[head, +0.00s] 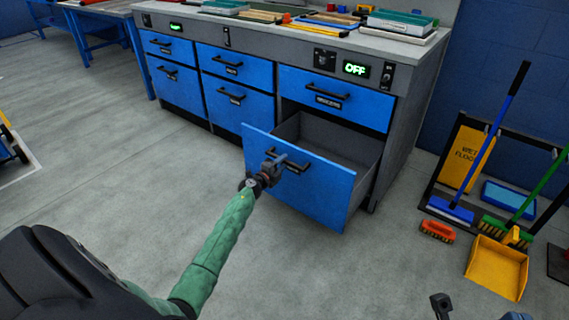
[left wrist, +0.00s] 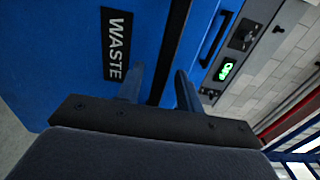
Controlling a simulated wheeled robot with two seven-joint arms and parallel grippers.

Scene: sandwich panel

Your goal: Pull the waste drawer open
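The waste drawer (head: 320,195) is a blue-fronted lower drawer at the right end of the bench. It stands well out from the cabinet, and its grey inside shows. Its black label reads WASTE in the left wrist view (left wrist: 117,44). My left gripper (head: 275,167) is at the black drawer handle (head: 296,163). In the left wrist view its two fingers (left wrist: 160,85) stand on either side of the dark handle bar, close to it. The contact itself is partly hidden. A dark part of my right arm (head: 441,304) shows at the bottom edge; its fingers cannot be made out.
Above is a closed blue drawer (head: 335,98) below a green OFF display (head: 356,69). More closed drawers (head: 235,97) lie left. A cleaning rack with broom (head: 450,208), red brush (head: 437,230) and yellow dustpan (head: 497,266) stands right. The floor (head: 110,165) in front is clear.

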